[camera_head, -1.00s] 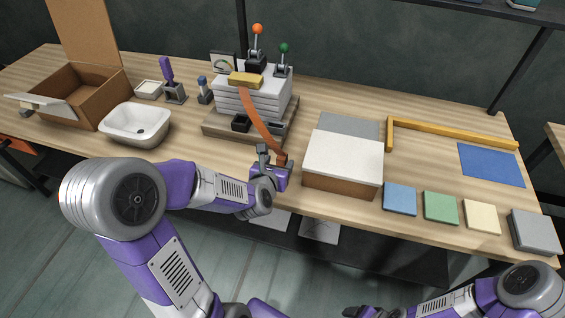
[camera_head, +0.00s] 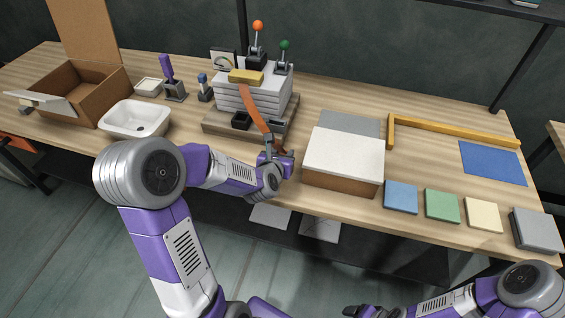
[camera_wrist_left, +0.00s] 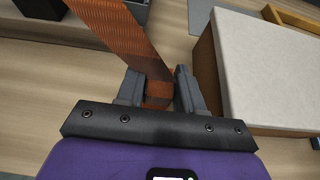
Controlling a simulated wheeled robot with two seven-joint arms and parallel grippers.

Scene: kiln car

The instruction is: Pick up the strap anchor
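The strap anchor (camera_wrist_left: 158,92) is a small brown block at the lower end of the orange-brown strap (camera_head: 257,110). In the left wrist view it sits between the two grey fingers of my left gripper (camera_wrist_left: 159,90), with one finger close along each side. Whether the fingers press on it cannot be made out. In the head view my left gripper (camera_head: 275,150) is at the strap's low end, near the table's front edge, and mostly hides the anchor. My right gripper (camera_head: 357,311) shows only partly at the bottom edge, away from the table.
The strap runs up over a stack of grey slabs (camera_head: 252,97) with a yellow block (camera_head: 245,76) on top. A white-topped box (camera_head: 343,155) stands close to the right of my left gripper. A white basin (camera_head: 135,118) and an open carton (camera_head: 98,98) stand left.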

